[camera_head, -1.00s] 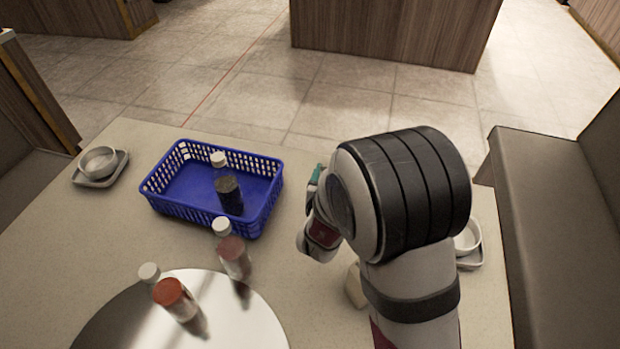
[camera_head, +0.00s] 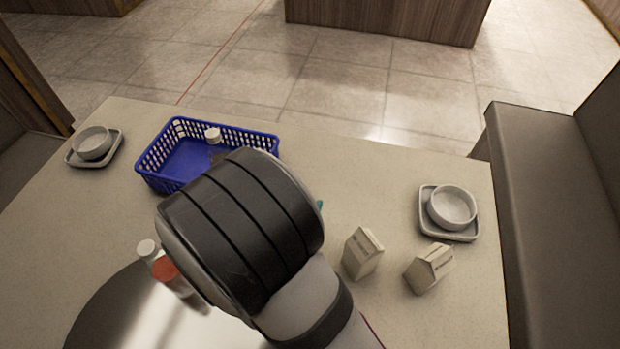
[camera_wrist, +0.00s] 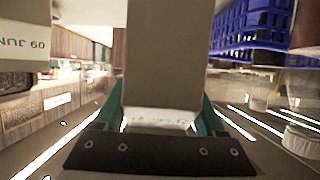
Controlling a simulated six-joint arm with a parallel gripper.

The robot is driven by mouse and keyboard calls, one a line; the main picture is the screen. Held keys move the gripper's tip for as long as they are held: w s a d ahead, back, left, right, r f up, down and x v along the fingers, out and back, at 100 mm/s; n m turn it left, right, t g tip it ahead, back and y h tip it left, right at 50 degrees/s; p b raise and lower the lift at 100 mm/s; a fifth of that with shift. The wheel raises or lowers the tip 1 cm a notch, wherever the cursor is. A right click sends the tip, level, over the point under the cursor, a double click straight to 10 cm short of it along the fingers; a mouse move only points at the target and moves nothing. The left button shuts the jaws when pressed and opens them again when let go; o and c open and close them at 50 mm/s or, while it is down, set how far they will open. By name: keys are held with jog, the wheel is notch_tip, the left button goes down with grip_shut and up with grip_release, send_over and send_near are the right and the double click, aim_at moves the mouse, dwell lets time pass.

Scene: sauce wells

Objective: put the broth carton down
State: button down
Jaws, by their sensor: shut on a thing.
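In the wrist view, a plain tan carton (camera_wrist: 165,55) stands between the two teal fingers of my gripper (camera_wrist: 162,112), which is shut on it. It fills the middle of that view; I cannot tell whether its bottom touches the table. In the head view my arm hides this carton and most of my gripper; only a bit of teal finger (camera_head: 320,204) shows. Two pale cartons, one nearer my arm (camera_head: 362,253) and one farther right (camera_head: 428,270), rest on the table.
A blue basket (camera_head: 160,178) holding a white-capped bottle (camera_head: 213,135) stands at the back left, partly behind my arm. Bowls on dishes sit far left (camera_head: 92,143) and right (camera_head: 452,207). The table's back middle is clear.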

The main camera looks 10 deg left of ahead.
notch_tip(320, 180, down, 5)
jog(key=shift+f, duration=0.1)
grip_release()
jog(key=shift+f, duration=0.1)
jog(key=shift+s+r, duration=0.2)
jog(key=v, duration=0.7)
